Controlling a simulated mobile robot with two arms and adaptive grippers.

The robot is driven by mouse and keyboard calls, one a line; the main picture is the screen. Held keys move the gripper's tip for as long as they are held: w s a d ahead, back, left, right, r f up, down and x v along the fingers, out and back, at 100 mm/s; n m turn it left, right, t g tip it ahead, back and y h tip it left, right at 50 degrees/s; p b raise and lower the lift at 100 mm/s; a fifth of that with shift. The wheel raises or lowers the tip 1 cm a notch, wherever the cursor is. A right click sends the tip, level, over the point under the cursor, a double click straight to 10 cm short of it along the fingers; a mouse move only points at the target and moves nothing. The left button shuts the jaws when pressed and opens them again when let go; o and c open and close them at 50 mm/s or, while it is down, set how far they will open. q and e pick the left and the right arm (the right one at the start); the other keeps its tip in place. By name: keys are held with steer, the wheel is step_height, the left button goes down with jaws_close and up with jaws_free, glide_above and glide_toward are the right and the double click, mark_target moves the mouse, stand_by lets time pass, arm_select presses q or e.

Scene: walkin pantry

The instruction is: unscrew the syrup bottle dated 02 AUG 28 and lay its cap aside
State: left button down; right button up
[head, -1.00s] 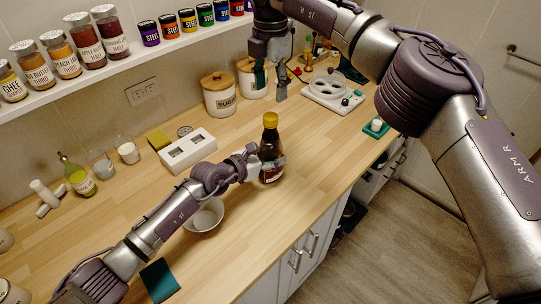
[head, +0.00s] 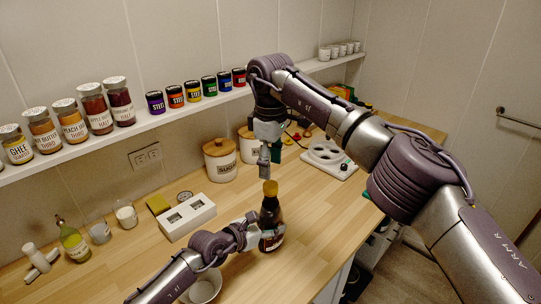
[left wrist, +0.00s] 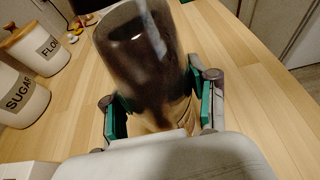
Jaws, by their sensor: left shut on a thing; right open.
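A dark syrup bottle (head: 271,212) with a yellow cap (head: 270,187) stands upright on the wooden counter. My left gripper (head: 265,236) is shut around its lower body from the left. The left wrist view shows the dark bottle (left wrist: 140,50) between the green finger pads of my left gripper (left wrist: 162,110). My right gripper (head: 265,165) is open, pointing down just above the cap. It looks empty; whether it touches the cap is unclear. The cap is on the bottle. No date is readable on the bottle.
A white bowl (head: 205,287) sits left of the bottle, partly behind my left arm. A white holder (head: 187,217), sugar canister (head: 220,160) and white tray with round wells (head: 328,161) stand behind. Jars line the wall shelf (head: 140,128). Counter right of the bottle is clear.

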mark_target(271, 185)
step_height(271, 185, down, 6)
steer(key=shift+f, duration=0.1)
stand_by(0.4)
